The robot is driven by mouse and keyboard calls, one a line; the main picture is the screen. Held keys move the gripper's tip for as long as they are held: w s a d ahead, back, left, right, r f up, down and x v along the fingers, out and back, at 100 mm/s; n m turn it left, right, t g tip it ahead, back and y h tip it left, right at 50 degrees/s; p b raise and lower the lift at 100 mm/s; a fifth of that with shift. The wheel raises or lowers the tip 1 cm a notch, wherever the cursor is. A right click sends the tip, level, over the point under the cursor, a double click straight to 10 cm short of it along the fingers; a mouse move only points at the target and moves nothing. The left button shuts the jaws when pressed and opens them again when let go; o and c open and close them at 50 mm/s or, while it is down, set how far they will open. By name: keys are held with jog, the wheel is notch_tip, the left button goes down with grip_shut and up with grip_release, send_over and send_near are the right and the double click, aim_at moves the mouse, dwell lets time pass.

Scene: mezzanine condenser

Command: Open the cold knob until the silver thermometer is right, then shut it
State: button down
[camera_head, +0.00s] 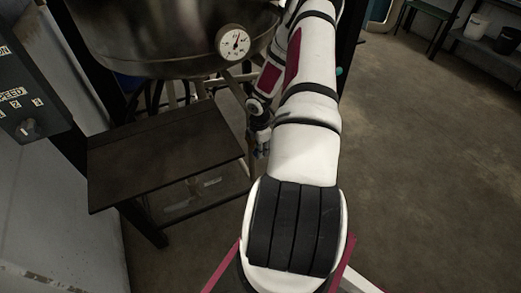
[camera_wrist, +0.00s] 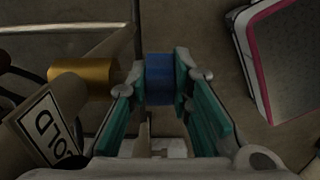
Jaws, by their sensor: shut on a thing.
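The cold knob (camera_wrist: 158,68) is a blue block at the end of a brass fitting (camera_wrist: 85,76). My gripper (camera_wrist: 159,90) is shut on it, with a teal-padded finger on each side. In the head view my gripper (camera_head: 262,150) is small and dark below the vessel, and the knob is hidden there. The silver thermometer (camera_head: 233,42) is a round white dial with a metal rim on the vessel. Its needle points up and slightly right; the scale is too small to read.
A large metal vessel (camera_head: 150,40) stands above a dark table (camera_head: 165,155) at the left. A control panel marked "SPEED" (camera_head: 25,95) is on the left wall. Shelving with buckets (camera_head: 478,27) stands at the far right. The floor (camera_head: 440,150) at the right is clear.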

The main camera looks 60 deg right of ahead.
jog(key=shift+w+a+f+g+h+b, duration=0.1)
jog(key=shift+a+f+g+h+b, duration=0.15)
jog(key=shift+h+b, duration=0.4)
jog(key=shift+g+h+b, duration=0.35)
jog(key=shift+b, duration=0.7)
jog(key=shift+r+b, duration=0.25)
jog(key=shift+b, duration=0.15)
jog(key=c, duration=1.4)
grip_release()
jog(key=shift+c, duration=0.2)
jog(key=shift+r, duration=0.15)
jog(key=shift+w+r, duration=0.1)
jog(key=shift+r, duration=0.15)
jog(key=v, duration=1.1)
jog(key=shift+a, duration=0.25)
